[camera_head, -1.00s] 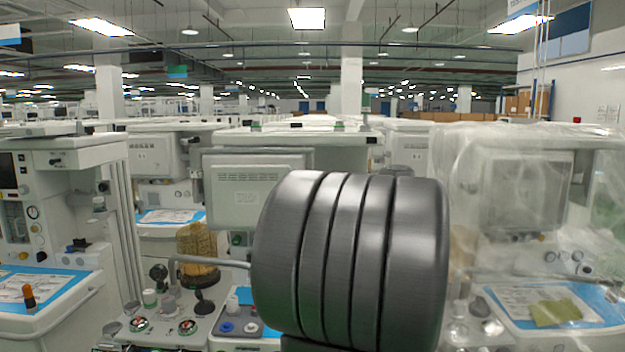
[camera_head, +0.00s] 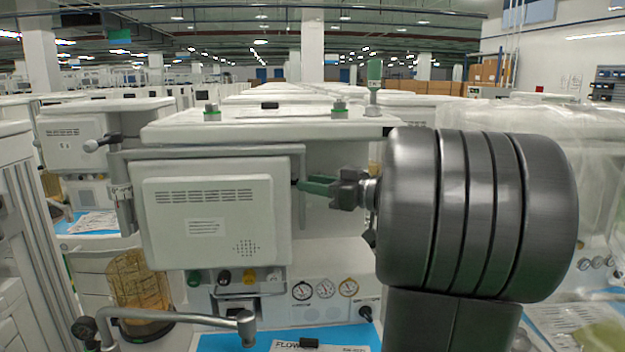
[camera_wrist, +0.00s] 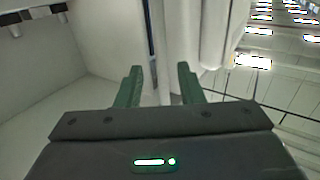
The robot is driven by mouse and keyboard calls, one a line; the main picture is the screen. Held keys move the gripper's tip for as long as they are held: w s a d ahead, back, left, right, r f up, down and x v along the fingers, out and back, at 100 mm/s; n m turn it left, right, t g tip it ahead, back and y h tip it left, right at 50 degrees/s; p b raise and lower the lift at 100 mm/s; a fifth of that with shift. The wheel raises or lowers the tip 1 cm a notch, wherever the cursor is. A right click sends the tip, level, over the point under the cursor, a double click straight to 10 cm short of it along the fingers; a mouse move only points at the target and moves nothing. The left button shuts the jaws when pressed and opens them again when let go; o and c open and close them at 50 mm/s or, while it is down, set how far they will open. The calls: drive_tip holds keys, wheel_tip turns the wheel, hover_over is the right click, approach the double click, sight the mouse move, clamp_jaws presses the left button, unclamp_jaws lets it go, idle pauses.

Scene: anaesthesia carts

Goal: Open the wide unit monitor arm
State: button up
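The wide unit's monitor (camera_head: 208,215) hangs with its vented, labelled back towards me, left of centre in the head view. A bracket and grey post (camera_head: 122,195) run along its left side. My gripper (camera_head: 304,184) reaches from the right, its green fingers at the monitor's right edge; whether they touch it cannot be told. In the wrist view, the two green fingers of my gripper (camera_wrist: 161,78) stand apart. A pale vertical edge shows beyond the gap between them, with nothing clearly held.
The unit's top shelf (camera_head: 265,125) overhangs the monitor. Gauges (camera_head: 325,289) and a bent grey tube (camera_head: 180,316) are below. A plastic-wrapped cart (camera_head: 560,150) stands at the right, another cart at the left edge. My dark arm hides part of the unit.

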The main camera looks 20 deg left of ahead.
drive_tip(key=shift+a, duration=0.35)
drive_tip(key=shift+c, duration=0.2)
clamp_jaws()
drive_tip(key=shift+s, duration=0.15)
